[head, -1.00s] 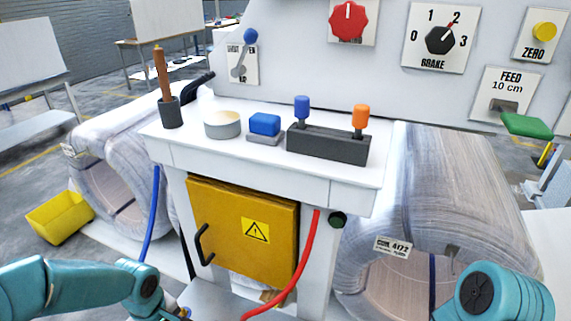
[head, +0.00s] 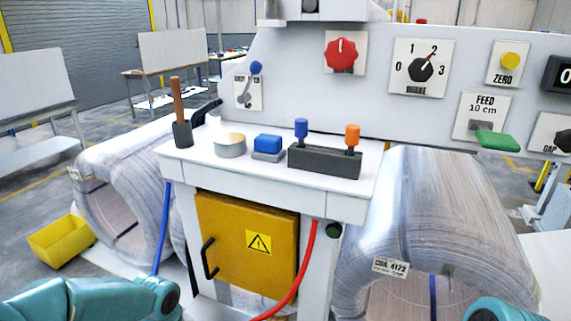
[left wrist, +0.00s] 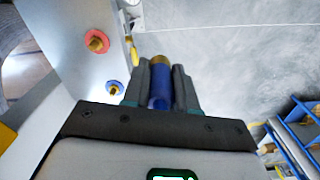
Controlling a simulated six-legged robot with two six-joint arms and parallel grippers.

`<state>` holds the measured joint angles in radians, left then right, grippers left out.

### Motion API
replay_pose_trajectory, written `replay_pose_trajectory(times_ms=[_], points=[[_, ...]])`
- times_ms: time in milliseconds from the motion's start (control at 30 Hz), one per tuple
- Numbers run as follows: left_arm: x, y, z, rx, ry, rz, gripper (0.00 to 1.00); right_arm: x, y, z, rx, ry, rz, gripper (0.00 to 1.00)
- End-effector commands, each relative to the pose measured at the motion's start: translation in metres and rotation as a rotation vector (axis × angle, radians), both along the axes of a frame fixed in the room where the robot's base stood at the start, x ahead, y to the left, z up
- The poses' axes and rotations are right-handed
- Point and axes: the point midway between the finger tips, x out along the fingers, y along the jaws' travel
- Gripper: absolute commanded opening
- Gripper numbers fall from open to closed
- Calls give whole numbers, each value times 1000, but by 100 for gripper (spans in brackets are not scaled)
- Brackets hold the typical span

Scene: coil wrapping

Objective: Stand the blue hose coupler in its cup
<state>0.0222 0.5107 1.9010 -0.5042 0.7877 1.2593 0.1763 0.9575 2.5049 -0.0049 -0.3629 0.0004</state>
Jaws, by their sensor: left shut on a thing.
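In the left wrist view my left gripper (left wrist: 162,66) is shut on the blue hose coupler (left wrist: 160,92), a blue cylinder with a brass end (left wrist: 160,61) between the two dark fingers. The coupler is above the grey floor there. In the head view this gripper and the coupler are out of sight below the picture. I cannot identify the coupler's cup for certain. A dark cup (head: 183,134) on the white bench top holds a brown rod (head: 177,98). My right gripper is in neither view.
The white bench (head: 240,178) carries a round tin (head: 230,149), a blue block (head: 267,143) and a dark lever block (head: 325,162). A blue hose (head: 163,230) and a red hose (head: 299,275) hang at its front. In the left wrist view, a red-ringed fitting (left wrist: 96,41) and a blue-ringed fitting (left wrist: 114,87) are on a panel.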

Motion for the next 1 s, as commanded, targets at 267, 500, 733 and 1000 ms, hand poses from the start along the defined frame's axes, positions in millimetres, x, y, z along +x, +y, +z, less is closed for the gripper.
replay_pose_trajectory(times_ms=[267, 500, 733, 1000], points=[[16, -33, 26, 1, -2, -367, 0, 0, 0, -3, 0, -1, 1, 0], [15, -36, 39, 2, 2, -718, 0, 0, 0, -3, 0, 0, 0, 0], [9, -34, 39, 3, 2, -904, 0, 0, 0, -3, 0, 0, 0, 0], [0, -30, 40, 3, 2, -925, 0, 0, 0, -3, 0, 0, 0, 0]])
